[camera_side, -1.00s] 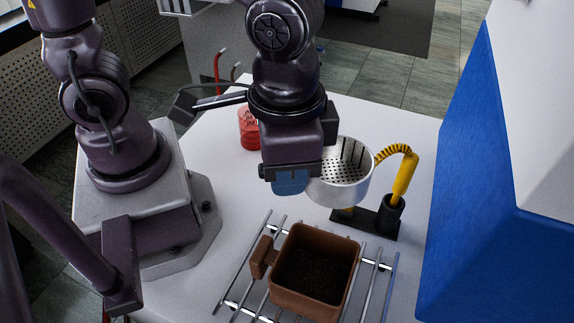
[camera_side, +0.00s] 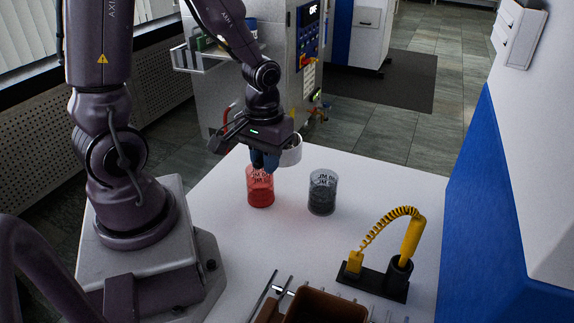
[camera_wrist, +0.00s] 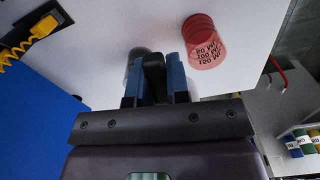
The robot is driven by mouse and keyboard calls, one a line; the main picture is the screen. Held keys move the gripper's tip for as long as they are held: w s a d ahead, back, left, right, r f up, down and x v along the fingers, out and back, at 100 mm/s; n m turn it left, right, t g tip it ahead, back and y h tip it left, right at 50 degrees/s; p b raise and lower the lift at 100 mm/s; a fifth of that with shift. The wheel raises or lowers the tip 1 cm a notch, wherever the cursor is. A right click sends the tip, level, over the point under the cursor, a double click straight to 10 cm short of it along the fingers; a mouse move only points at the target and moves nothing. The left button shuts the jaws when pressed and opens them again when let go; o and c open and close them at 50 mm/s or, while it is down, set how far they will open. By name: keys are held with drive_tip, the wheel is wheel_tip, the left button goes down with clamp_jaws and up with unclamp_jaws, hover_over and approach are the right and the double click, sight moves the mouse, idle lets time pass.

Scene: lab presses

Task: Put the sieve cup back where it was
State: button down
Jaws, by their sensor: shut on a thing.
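The sieve cup (camera_side: 291,151) is a pale metal cup, raised above the far part of the white table in the side view. Its perforated inside does not show now. My gripper (camera_side: 264,162) is shut on the cup's handle, with the cup just to the right of its blue fingers. The fingertips appear just above the red beaker (camera_side: 260,188) in the side view.
A dark-filled glass beaker (camera_side: 322,193) stands right of the red one. A yellow coiled-cord tool in a black stand (camera_side: 381,281) is nearer on the right. A brown container (camera_side: 318,308) sits on a metal rack in front. The middle of the table is clear.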

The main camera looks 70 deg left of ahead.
drive_tip(key=s+a+f+n, duration=0.2)
drive_tip(key=s+a+f, duration=0.15)
drive_tip(key=a, duration=0.45)
hover_over(278, 176)
drive_tip(key=shift+m, duration=0.3)
drive_tip(key=f, duration=0.8)
drive_tip(key=shift+s+f, duration=0.25)
drive_tip(key=shift+f, duration=0.1)
drive_tip(key=shift+w+a+f, duration=0.1)
drive_tip(key=shift+w+f, duration=0.1)
drive_tip(key=shift+f, duration=1.6)
drive_tip(key=shift+f, duration=0.1)
drive_tip(key=c, duration=1.1)
unclamp_jaws()
